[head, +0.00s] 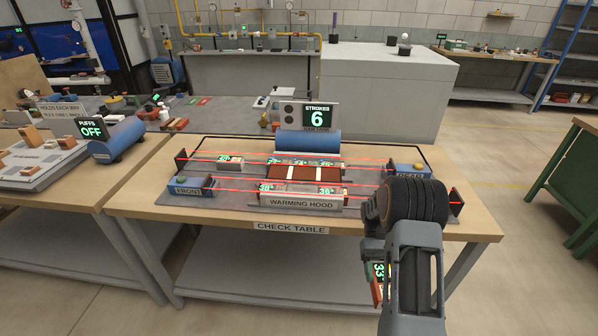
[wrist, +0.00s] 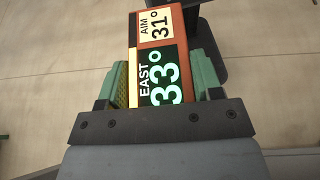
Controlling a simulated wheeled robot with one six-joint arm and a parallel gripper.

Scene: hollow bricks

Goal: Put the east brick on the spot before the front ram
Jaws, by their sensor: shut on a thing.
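The east brick (wrist: 162,82) is reddish-brown with a label reading EAST 33° and AIM 31°. My gripper (wrist: 160,78) is shut on it, with a green pad at each side. In the head view the brick (head: 377,290) shows partly behind my arm, in front of the check table's front right edge. The front ram (head: 191,188) is a blue block marked FRONT at the left of the check table (head: 150,205). I cannot make out a marked spot before it.
The warming hood (head: 300,203) stands at the table's front middle, with lit readings behind it. Red beams cross the table between dark end posts. A blue cylinder (head: 308,141) and a STROKES 6 display (head: 318,117) stand behind. The rear ram (head: 408,169) is at the right.

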